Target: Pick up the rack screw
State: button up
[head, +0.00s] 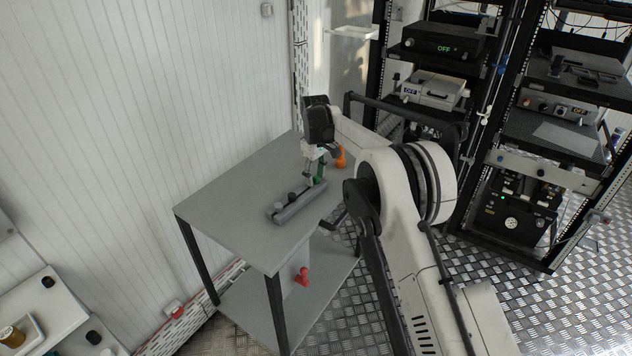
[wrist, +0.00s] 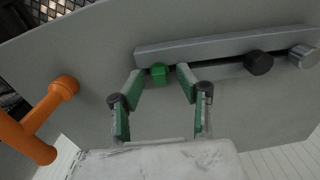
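A grey bar-shaped holder (head: 300,204) lies on the grey table and also shows in the wrist view (wrist: 210,45). Along it are a green knob (wrist: 159,74), a black knob (wrist: 259,62) and a silver knob (wrist: 303,55). In the head view the black knob (head: 292,197) and silver knob (head: 279,206) show. I cannot tell which knob is the rack screw. My gripper (wrist: 160,80) points at the holder with its green-padded fingers apart, the green knob between their tips with gaps on both sides. In the head view my gripper (head: 314,168) is over the holder's far end.
An orange handled piece (wrist: 42,120) is on the table beside my gripper, also in the head view (head: 341,156). A red piece (head: 302,277) is on the table's lower shelf. Equipment racks (head: 484,150) stand to the right. The table's left part (head: 225,205) is clear.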

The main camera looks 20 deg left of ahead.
aim_at(315, 176)
grip_shut()
jog(key=shift+r, duration=0.15)
jog(key=shift+r, duration=0.6)
notch_tip(315, 176, up, 3)
jog(key=shift+f+p, duration=0.15)
jog(key=shift+p, duration=0.15)
jog(key=s+a+r, duration=0.7)
jog(key=s, duration=0.2)
jog(key=shift+a+p, duration=0.35)
jog(key=shift+p, duration=0.05)
jog(key=shift+w, duration=0.1)
jog(key=c, duration=0.6)
grip_release()
grip_shut()
